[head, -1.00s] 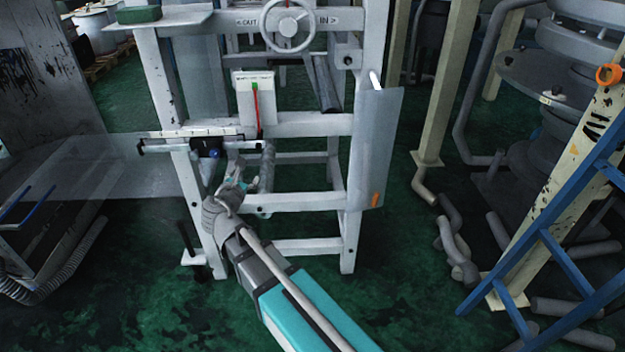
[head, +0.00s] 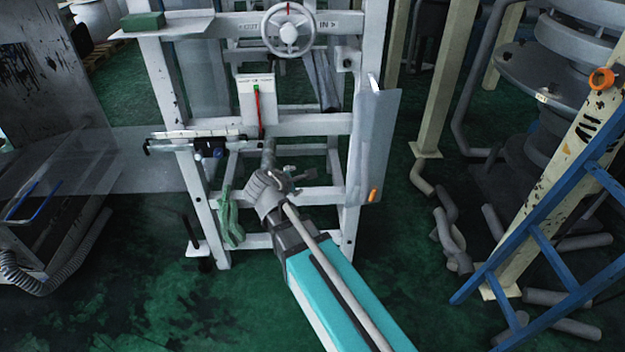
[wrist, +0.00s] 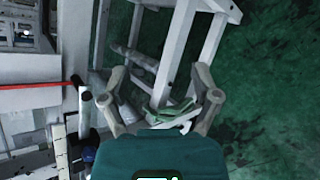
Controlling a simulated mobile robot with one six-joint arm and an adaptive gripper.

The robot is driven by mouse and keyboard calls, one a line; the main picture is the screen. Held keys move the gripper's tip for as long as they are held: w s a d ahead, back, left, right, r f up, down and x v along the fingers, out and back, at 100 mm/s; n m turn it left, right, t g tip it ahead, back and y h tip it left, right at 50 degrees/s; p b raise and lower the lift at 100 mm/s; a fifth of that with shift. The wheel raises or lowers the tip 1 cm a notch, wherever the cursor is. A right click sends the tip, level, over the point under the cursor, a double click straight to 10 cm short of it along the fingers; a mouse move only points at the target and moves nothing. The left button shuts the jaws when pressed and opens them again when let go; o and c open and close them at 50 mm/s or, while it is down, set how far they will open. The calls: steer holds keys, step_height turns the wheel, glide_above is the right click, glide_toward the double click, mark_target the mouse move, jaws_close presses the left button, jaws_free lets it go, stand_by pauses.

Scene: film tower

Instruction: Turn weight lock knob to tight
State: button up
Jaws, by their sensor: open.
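A dark blue part, perhaps the same knob, shows at the lower left of the wrist view (wrist: 88,155). My gripper (head: 298,177) is to the right of the knob and lower, in front of the frame's opening. In the wrist view my gripper's fingers (wrist: 160,82) are spread apart with nothing held between them.
The white frame (head: 350,215) has a handwheel (head: 288,30) on top and a red-marked gauge plate (head: 257,101). A green cloth-like thing (head: 230,215) hangs at its lower left. A clear panel (head: 65,180) stands left, a blue ladder (head: 560,240) right. Green floor in front is open.

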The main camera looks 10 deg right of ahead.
steer(key=shift+s+d+m+g+p, duration=0.4)
steer(key=shift+s+d+m, duration=0.05)
steer(key=shift+d+m, duration=0.3)
steer(key=shift+s+d+m+g+p, duration=0.4)
steer(key=shift+s+d+m, duration=0.05)
steer(key=shift+d+m, duration=0.3)
steer(key=shift+s+d+m+g+p, duration=0.4)
steer(key=shift+s+d+m, duration=0.05)
steer(key=shift+d+m, duration=0.3)
steer(key=s+d+r+m+g+y+p, duration=0.2)
steer(key=s+d+m+g+y+p, duration=0.1)
steer(key=s+m+p, duration=0.2)
steer(key=s+d+r+m+g+y+p, duration=0.3)
steer(key=s+d+m+g+p, duration=0.1)
steer(key=s+m, duration=0.3)
steer(key=shift+s+r+m+p, duration=0.15)
steer(key=shift+s+m+p, duration=0.15)
steer(key=shift+m+p, duration=0.65)
